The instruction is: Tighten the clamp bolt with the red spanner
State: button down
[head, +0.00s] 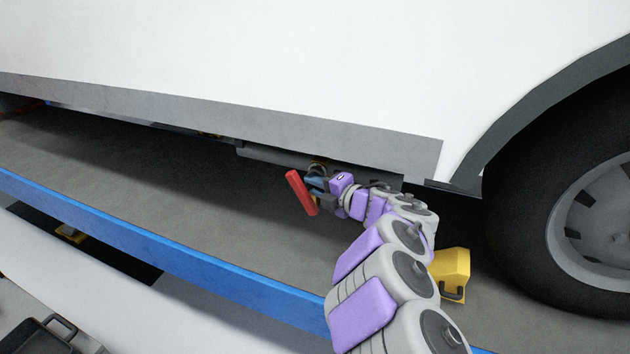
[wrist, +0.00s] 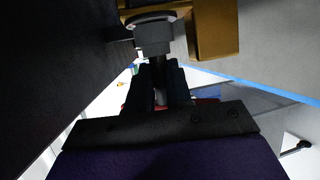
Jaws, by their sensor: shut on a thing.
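My gripper (head: 316,182) is under the lower edge of the vehicle, shut on the red spanner (head: 302,193). The spanner's red bar slants down to the right beside the fingers. In the wrist view the dark fingers (wrist: 160,88) close around a grey shaft, with a little red showing behind them. Ahead of the fingertips is a dark grey stepped head with a round flange (wrist: 152,30), close to a brass-coloured clamp block (wrist: 215,30). I cannot tell whether this head is the bolt or the spanner's end, or whether the two touch. In the head view the clamp is mostly hidden.
The white body's grey sill (head: 220,118) hangs low over my arm. A grey pipe (head: 275,155) runs beneath it. A yellow chock (head: 452,268) stands before the wheel (head: 590,215). A blue rail (head: 160,245) crosses the front. The floor left of my gripper is clear.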

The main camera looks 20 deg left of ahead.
jog(key=shift+f+b, duration=0.15)
jog(key=shift+b, duration=0.4)
jog(key=shift+m+t+y+b, duration=0.45)
jog(key=shift+y+b, duration=0.55)
jog(key=shift+b, duration=1.25)
jog(key=shift+f+t+y+b, duration=0.25)
jog(key=shift+y+b, duration=0.25)
jog(key=shift+b, duration=0.35)
jog(key=shift+m+t+y, duration=0.3)
jog(key=shift+m+y, duration=0.15)
jog(key=shift+y, duration=0.05)
jog(key=shift+a, duration=0.1)
jog(key=shift+f+m+t+y, duration=0.3)
jog(key=shift+m+t+y, duration=0.4)
jog(key=shift+t+y, duration=0.1)
